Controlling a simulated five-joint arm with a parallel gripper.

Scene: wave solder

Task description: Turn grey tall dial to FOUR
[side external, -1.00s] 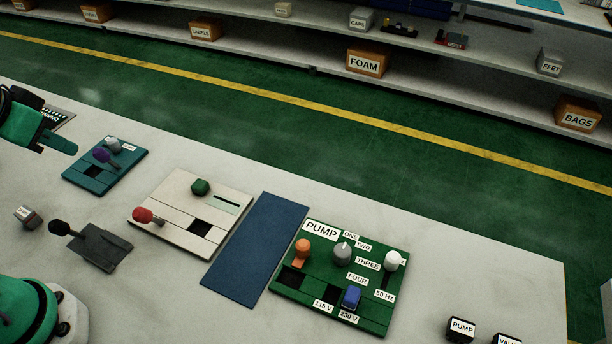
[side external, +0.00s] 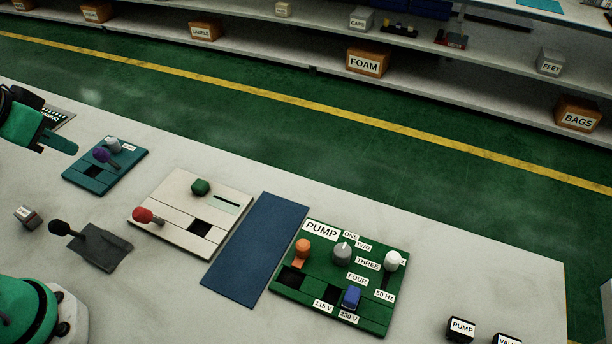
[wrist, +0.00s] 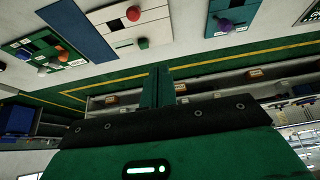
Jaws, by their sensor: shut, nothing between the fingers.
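The grey tall dial (side external: 343,253) stands on the green PUMP panel (side external: 318,267) in the side external view. Labels ONE, TWO, THREE and FOUR (side external: 357,279) curve around its right side, from top to bottom. A pale mark on the dial is near its upper edge, on the side of ONE; its exact setting is too small to tell. The green panel (wrist: 75,63) also shows at the upper left of the wrist view. My gripper (side external: 72,148) is at the far left of the side external view, well away from the dial. Its fingers (wrist: 157,80) are together and empty.
The PUMP panel also carries an orange control (side external: 302,248), a white knob (side external: 393,261) and a blue switch (side external: 351,297). A blue mat (side external: 255,250), cream panel (side external: 170,234) and teal panel (side external: 88,181) lie to its left.

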